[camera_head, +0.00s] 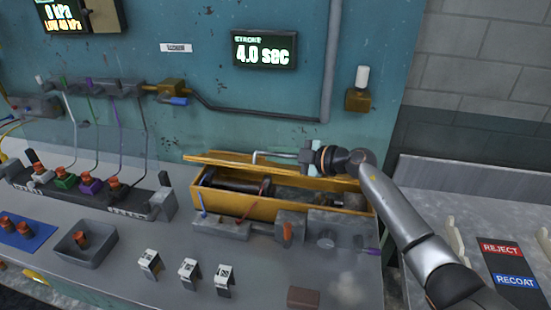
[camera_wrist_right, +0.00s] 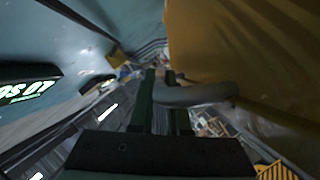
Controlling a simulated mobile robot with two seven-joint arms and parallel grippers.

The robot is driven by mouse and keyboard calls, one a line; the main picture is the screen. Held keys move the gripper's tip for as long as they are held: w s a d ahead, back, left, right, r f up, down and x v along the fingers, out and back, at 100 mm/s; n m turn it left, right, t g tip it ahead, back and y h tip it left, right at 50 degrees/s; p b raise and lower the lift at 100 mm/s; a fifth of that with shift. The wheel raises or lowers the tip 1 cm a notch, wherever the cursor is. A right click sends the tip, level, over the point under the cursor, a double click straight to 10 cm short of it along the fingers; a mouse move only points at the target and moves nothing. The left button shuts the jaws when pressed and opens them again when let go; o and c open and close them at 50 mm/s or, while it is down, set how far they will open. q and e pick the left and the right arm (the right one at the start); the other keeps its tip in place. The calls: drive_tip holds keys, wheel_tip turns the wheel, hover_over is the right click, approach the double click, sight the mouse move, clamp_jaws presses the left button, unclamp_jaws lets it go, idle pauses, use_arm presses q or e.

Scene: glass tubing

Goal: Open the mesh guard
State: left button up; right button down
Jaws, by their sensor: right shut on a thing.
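The mesh guard (camera_head: 225,160) is a yellow lid along the back of a long yellow box (camera_head: 245,208) on the bench. It looks edge-on and raised, with the box interior and a dark cylinder (camera_head: 238,182) showing in front of it. A bent grey handle (camera_head: 272,153) stands at the guard. My right gripper (camera_head: 306,152) is shut on this handle. In the right wrist view the handle (camera_wrist_right: 200,93) passes between the dark fingers, beside a large yellow panel (camera_wrist_right: 235,45). My left gripper is not in view.
A grey block assembly (camera_head: 245,228) lies along the box front. White switches (camera_head: 188,270) and a grey tray (camera_head: 86,248) are on the bench to the left. The teal wall (camera_head: 220,60) rises behind, with a pipe (camera_head: 330,60) and a yellow fitting with a white top (camera_head: 359,98).

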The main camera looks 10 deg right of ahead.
drive_tip(key=shift+w+d+r+m, duration=0.25)
drive_tip(key=shift+w+r+m, duration=0.25)
drive_tip(key=shift+w+r, duration=0.2)
drive_tip(key=c, duration=0.9)
unclamp_jaws()
drive_tip(key=shift+g, duration=0.3)
drive_tip(key=b+v, duration=0.1)
drive_tip(key=v, duration=1)
drive_tip(key=shift+s, duration=0.15)
drive_tip(key=shift+s+d+r, duration=0.2)
drive_tip(key=shift+s+d, duration=0.15)
drive_tip(key=shift+d, duration=0.2)
drive_tip(key=shift+c, duration=0.3)
